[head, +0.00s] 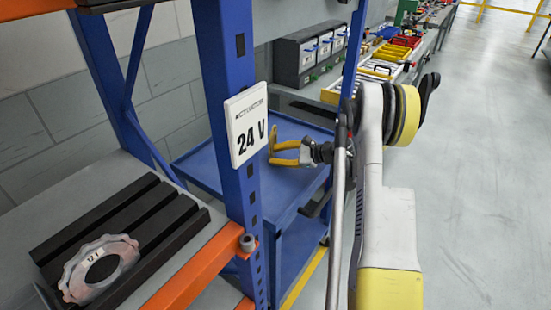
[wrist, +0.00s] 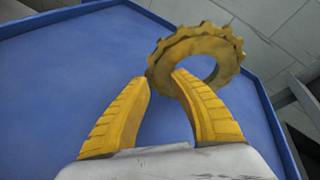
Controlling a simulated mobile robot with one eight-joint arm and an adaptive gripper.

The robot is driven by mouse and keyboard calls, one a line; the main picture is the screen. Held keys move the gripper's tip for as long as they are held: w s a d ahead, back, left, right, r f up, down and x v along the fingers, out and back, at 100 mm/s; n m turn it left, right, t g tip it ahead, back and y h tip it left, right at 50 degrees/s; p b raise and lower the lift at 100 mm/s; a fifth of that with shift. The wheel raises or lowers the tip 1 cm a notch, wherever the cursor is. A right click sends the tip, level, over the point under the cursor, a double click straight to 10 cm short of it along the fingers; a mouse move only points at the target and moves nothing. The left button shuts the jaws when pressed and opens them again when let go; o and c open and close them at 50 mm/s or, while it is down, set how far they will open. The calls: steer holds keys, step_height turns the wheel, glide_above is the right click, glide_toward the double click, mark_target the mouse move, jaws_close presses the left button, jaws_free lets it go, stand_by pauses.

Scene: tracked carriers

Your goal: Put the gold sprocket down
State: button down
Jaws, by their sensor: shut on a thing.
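The gold sprocket (wrist: 200,42) is a toothed ring with a round hole, at the top of the wrist view. The two yellow fingers of my gripper (wrist: 160,78) are shut on the near left part of its rim. In the head view my gripper (head: 274,153) points left, with the sprocket (head: 272,136) seen nearly edge-on at the fingertips. They are over the blue tray of a cart (head: 205,163). I cannot tell whether the sprocket touches the tray.
Battery-like boxes (head: 290,62) stand behind. Open floor lies right.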

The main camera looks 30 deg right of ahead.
steer(key=c, duration=1.2)
jaws_free()
steer(key=shift+r, duration=0.15)
steer(key=p+v, duration=0.4)
steer(key=v, duration=0.7)
steer(key=shift+r, duration=0.1)
steer(key=shift+s+d+p, duration=0.15)
steer(key=shift+s+p, duration=0.2)
steer(key=shift+s, duration=0.05)
